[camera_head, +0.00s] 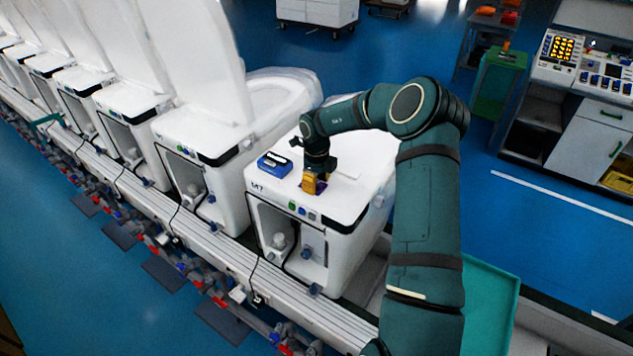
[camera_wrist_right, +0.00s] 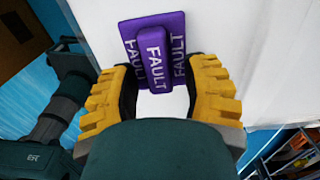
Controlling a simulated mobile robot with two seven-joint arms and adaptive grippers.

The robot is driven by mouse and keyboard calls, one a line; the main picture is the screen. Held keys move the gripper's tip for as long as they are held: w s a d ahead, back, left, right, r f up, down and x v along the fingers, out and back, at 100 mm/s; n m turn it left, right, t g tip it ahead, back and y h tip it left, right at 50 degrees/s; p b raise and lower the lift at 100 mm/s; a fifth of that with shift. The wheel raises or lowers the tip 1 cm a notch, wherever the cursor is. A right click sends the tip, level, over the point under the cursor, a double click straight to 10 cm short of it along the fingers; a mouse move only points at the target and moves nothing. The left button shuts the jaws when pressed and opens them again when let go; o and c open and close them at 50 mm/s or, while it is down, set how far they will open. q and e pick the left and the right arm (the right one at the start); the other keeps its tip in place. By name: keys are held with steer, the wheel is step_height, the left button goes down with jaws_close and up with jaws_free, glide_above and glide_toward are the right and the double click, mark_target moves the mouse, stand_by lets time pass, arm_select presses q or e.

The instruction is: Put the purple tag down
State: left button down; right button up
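The purple tag (camera_wrist_right: 181,24) reads FAULT and has a raised grip bar in its middle. In the right wrist view it lies flat against a white surface. My right gripper (camera_wrist_right: 161,82) has yellow padded fingers, which stand apart on both sides of the bar's lower end, with white surface showing between them. In the head view my right gripper (camera_head: 314,184) points down at the top of the nearest white toilet unit (camera_head: 350,208). The tag is mostly hidden there.
A blue device (camera_head: 275,165) sits on the same top, just left of my right gripper. More toilet units (camera_head: 205,135) line the conveyor to the left. A green tray (camera_head: 487,300) is at the lower right. A workbench (camera_head: 585,130) stands far right.

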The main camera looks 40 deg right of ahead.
step_height(320, 180, up, 12)
steer(key=shift+r, duration=0.2)
stand_by(0.4)
steer(key=shift+f, duration=0.1)
stand_by(0.4)
